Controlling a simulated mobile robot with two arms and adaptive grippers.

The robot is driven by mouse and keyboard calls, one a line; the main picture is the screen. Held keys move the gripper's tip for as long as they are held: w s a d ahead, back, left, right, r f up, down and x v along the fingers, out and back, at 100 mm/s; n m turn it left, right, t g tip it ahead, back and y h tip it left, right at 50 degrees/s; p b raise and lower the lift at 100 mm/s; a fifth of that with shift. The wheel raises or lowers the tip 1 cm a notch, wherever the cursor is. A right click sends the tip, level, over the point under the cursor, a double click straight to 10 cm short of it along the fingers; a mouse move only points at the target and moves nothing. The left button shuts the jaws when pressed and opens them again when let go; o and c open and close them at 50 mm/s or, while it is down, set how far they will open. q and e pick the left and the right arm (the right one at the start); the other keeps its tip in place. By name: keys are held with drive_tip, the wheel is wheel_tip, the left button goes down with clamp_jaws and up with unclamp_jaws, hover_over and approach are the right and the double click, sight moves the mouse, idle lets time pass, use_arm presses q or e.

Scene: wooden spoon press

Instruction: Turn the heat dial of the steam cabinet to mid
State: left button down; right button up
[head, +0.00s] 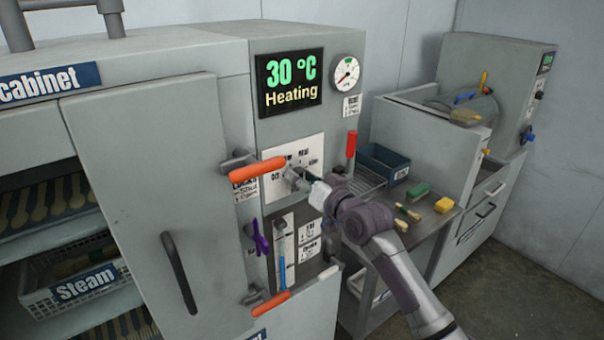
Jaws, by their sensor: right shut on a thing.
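The steam cabinet (215,60) fills the left and middle, and its display (290,83) reads "30 °C Heating". The heat dial sits on a white marked plate (308,151) below the display. My right gripper (297,180) reaches in from the lower right and is shut on the dial at the plate. The gripper mostly hides the dial, so I cannot tell where its pointer stands. My left gripper is not in view.
Orange handles (258,170) stick out left of the plate. A red lever (351,146) stands to its right, under a round gauge (346,72). A side table holds a blue bin (384,164), a green block and a yellow sponge (444,205).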

drive_tip(key=m+p, duration=0.1)
drive_tip(key=m, duration=0.4)
idle(0.5)
drive_tip(key=o, duration=1.2)
drive_tip(key=shift+d, duration=0.1)
drive_tip(key=shift+c, duration=0.2)
drive_tip(key=v, duration=1.2)
drive_tip(key=shift+w+d+f, duration=0.1)
drive_tip(key=shift+w+f, duration=0.05)
